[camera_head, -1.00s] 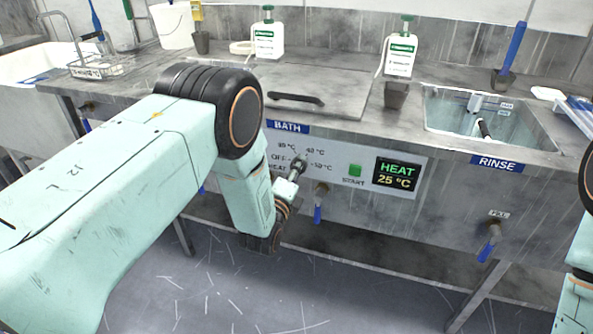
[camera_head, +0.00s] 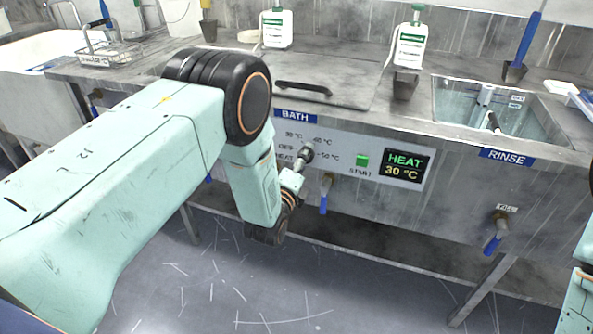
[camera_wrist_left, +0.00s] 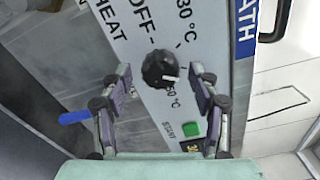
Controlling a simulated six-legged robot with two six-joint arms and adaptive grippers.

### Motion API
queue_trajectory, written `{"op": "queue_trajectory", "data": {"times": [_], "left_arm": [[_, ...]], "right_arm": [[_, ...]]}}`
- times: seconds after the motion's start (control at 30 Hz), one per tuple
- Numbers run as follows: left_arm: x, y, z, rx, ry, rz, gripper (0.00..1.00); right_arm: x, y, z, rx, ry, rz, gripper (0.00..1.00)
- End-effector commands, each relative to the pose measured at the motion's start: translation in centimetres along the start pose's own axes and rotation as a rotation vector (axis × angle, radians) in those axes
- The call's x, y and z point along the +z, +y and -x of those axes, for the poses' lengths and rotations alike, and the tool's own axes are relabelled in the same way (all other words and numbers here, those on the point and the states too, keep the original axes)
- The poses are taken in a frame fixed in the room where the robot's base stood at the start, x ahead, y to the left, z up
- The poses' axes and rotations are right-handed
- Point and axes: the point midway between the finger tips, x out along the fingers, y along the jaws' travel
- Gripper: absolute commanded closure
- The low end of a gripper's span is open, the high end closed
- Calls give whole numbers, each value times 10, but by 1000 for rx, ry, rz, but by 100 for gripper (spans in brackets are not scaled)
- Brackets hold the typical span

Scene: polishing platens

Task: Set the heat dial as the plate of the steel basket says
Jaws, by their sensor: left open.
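The black heat dial (camera_wrist_left: 160,68) sits on the bath panel between printed OFF and °C marks. In the head view the dial (camera_head: 306,153) is beside the end of my left arm. My left gripper (camera_wrist_left: 161,78) is open, its two fingers apart on either side of the dial; I cannot tell whether they touch it. A small white mark shows on the dial's lower right edge in the wrist view. The heat display (camera_head: 404,166) reads 30 °C. The steel basket (camera_head: 112,52) stands at the back left; its plate (camera_head: 96,61) is too small to read. My right gripper is out of view.
A green start button (camera_head: 362,160) is between dial and display. A blue-handled valve (camera_head: 324,195) hangs below the panel. The bath lid (camera_head: 335,85) is above, and the rinse basin (camera_head: 465,110) is to the right.

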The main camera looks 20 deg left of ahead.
Motion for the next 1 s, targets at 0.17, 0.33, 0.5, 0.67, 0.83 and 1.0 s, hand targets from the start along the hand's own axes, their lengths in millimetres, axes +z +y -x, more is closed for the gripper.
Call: {"op": "queue_trajectory", "data": {"times": [0.17,0.33,0.5,0.67,0.83,1.0], "left_arm": [[0,0,26,3,1,0,39],[0,0,60,3,1,0,39],[0,0,91,2,2,0,39],[0,0,108,0,0,0,39],[0,-1,115,-2,-1,0,39],[0,-1,115,-2,-1,0,39]], "right_arm": [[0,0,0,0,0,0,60],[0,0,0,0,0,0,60],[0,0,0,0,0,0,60],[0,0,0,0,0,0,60],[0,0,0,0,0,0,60],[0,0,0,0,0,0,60]]}}
